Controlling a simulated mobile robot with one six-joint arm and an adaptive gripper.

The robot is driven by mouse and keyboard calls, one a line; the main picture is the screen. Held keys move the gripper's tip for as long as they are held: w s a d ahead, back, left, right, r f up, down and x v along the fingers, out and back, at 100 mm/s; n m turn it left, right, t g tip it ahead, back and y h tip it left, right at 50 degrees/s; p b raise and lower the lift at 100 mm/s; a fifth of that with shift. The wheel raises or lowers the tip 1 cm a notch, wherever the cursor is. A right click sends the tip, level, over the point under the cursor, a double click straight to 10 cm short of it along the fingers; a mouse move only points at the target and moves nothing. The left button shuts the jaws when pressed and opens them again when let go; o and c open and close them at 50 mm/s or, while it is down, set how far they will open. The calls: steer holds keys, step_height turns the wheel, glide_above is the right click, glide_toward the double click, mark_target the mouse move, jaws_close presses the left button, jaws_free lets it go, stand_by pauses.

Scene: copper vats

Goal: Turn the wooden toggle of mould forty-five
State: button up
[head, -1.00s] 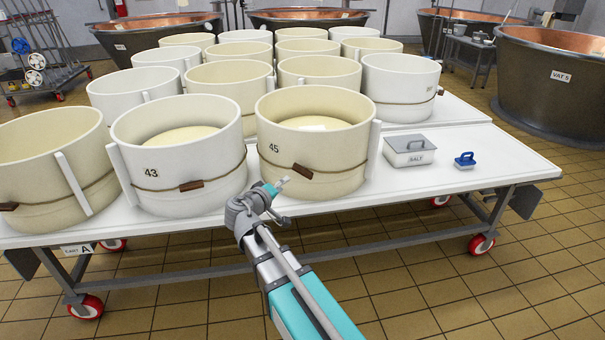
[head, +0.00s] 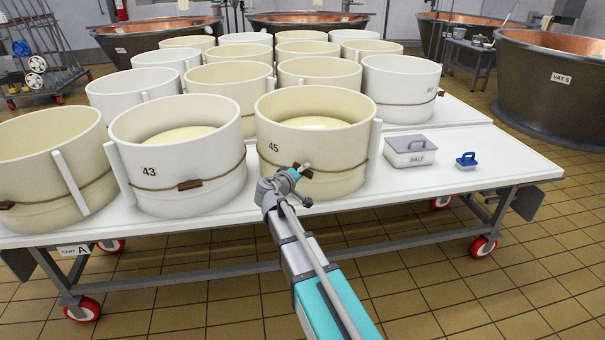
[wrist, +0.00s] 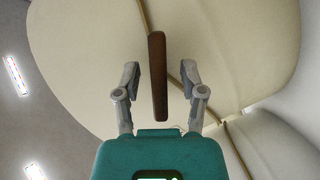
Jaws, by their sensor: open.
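Mould 45 (head: 330,140) is a cream round mould with a cord around it, at the front of the table in the head view. Its wooden toggle (wrist: 158,78) is a dark brown bar on the cord. In the wrist view the bar stands lengthwise between the two fingers of my gripper (wrist: 160,78), with a gap on each side. My gripper is open and does not visibly touch the bar. In the head view my gripper (head: 302,168) is in front of the toggle and hides part of it.
Mould 43 (head: 205,125) stands just left on the white table (head: 420,185), with its own toggle (head: 190,184). A salt box (head: 408,155) and a blue-handled brush (head: 466,160) lie to the right. More moulds stand behind. The table front between mould 45 and the salt box is clear.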

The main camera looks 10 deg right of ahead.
steer(key=shift+w, duration=0.1)
jaws_close()
stand_by(0.3)
steer(key=shift+m+p, duration=0.3)
steer(key=shift+m, duration=0.1)
steer(key=shift+r+m+y+p, duration=0.1)
steer(key=shift+m+y+p, duration=0.35)
steer(key=shift+m+y, duration=0.15)
steer(key=m+y+p, duration=0.1)
steer(key=m, duration=0.1)
steer(key=shift+d+m, duration=0.1)
steer(key=shift+m, duration=0.2)
steer(key=m+y+p, duration=0.1)
steer(key=m+y, duration=0.2)
steer(key=m, duration=0.1)
steer(key=shift+t, duration=0.3)
steer(key=shift+y, duration=0.3)
